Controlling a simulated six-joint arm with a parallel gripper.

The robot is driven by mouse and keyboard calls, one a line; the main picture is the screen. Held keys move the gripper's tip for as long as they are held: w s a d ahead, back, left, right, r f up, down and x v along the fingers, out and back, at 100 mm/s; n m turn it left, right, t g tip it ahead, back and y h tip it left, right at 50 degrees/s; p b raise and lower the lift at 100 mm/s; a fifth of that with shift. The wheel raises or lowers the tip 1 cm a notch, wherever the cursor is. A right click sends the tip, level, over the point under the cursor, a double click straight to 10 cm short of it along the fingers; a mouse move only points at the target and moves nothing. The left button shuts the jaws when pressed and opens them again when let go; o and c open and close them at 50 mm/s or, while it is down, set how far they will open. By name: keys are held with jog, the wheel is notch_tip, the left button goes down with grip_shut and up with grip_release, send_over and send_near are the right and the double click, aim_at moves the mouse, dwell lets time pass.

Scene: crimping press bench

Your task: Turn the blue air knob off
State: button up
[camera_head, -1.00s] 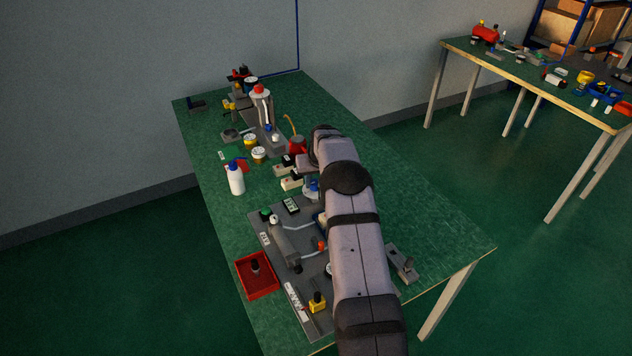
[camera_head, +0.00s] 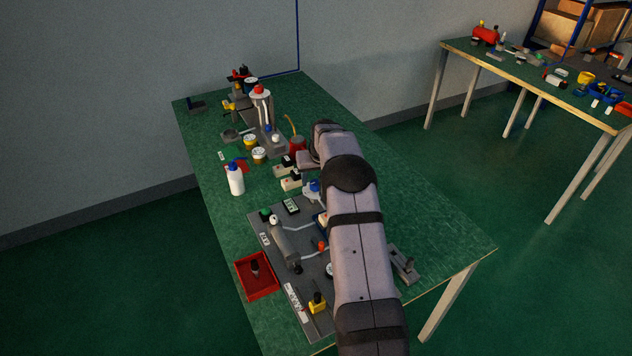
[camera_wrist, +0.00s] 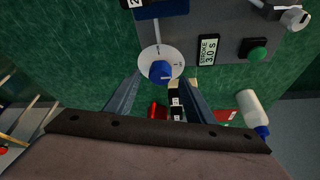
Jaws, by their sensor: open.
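The blue air knob (camera_wrist: 160,71) sits at the middle of a round white dial (camera_wrist: 174,54) at the edge of the grey press panel in the wrist view. My gripper (camera_wrist: 162,82) is open, its two fingers reaching toward the knob from either side, with the knob showing between and just beyond the tips. I cannot tell whether either finger touches it. In the head view the blue knob (camera_head: 313,187) shows just left of my arm, partly hidden by it.
The grey panel (camera_wrist: 225,22) carries a label reading "STROKE 3.0 s" (camera_wrist: 208,49) and a green button (camera_wrist: 256,51). A white bottle with a blue cap (camera_head: 236,179), two small black-and-white boxes (camera_head: 289,184) and a red tray (camera_head: 272,285) are nearby.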

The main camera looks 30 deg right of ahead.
jog(key=shift+b+v, duration=0.7)
jog(key=shift+v, duration=1.95)
jog(key=shift+s+a, duration=0.1)
jog(key=s+a+r+n+g+y, duration=0.1)
jog(key=s+a+r+n+g, duration=0.15)
jog(key=s+a, duration=1.4)
jog(key=s+a+f+g, duration=0.1)
jog(key=s+a, duration=0.2)
jog(key=s, duration=0.7)
jog(key=s+a+f+p, duration=0.1)
jog(key=s+a, duration=0.2)
jog(key=s, duration=0.8)
jog(key=shift+a+n+g, duration=0.2)
jog(key=shift+n+g, duration=0.15)
